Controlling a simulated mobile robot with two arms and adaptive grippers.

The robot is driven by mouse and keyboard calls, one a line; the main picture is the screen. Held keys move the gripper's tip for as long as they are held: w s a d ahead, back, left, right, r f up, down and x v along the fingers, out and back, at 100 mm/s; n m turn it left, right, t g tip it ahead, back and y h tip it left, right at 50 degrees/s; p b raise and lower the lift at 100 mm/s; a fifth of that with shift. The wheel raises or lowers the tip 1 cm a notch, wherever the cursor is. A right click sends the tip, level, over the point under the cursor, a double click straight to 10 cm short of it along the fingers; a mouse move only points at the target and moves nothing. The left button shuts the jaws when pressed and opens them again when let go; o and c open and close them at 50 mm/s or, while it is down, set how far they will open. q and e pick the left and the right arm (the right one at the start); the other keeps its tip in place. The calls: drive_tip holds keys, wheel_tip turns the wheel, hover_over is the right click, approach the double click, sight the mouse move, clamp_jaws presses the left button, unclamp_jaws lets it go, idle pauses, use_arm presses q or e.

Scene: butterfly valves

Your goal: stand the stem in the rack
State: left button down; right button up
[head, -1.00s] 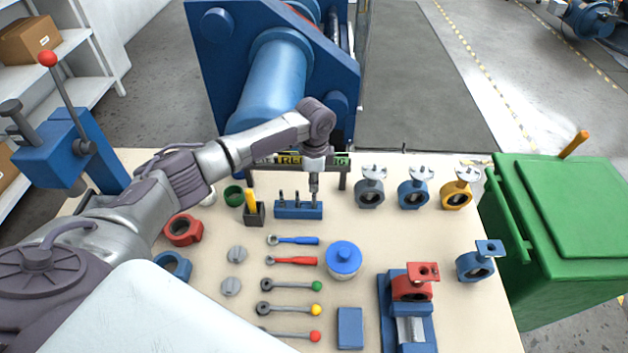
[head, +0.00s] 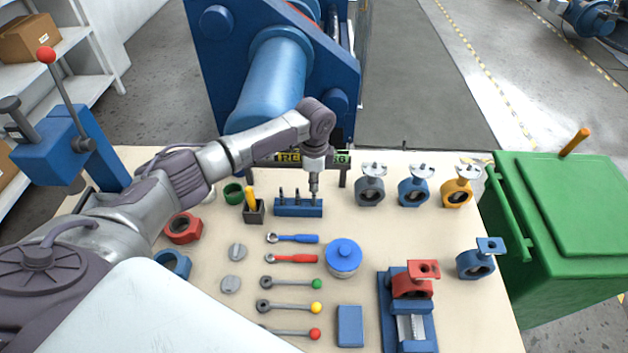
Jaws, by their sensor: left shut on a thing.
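My left gripper (head: 314,196) points straight down over the right end of the rack. It is shut on a stem, which is mostly hidden by the fingers. I cannot tell how deep the held stem sits in the rack. My right gripper is not in view.
Grey, blue and yellow valves (head: 370,190) stand to the right. Handles and a blue-lidded jar (head: 343,257) lie in front.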

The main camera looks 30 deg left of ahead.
use_arm(q)
drive_tip(key=shift+f+b, duration=0.45)
drive_tip(key=shift+f, duration=0.5)
drive_tip(key=c, duration=1.2)
unclamp_jaws()
wheel_tip(320, 180, up, 7)
drive_tip(key=p, duration=0.7)
drive_tip(key=shift+s+f, duration=0.1)
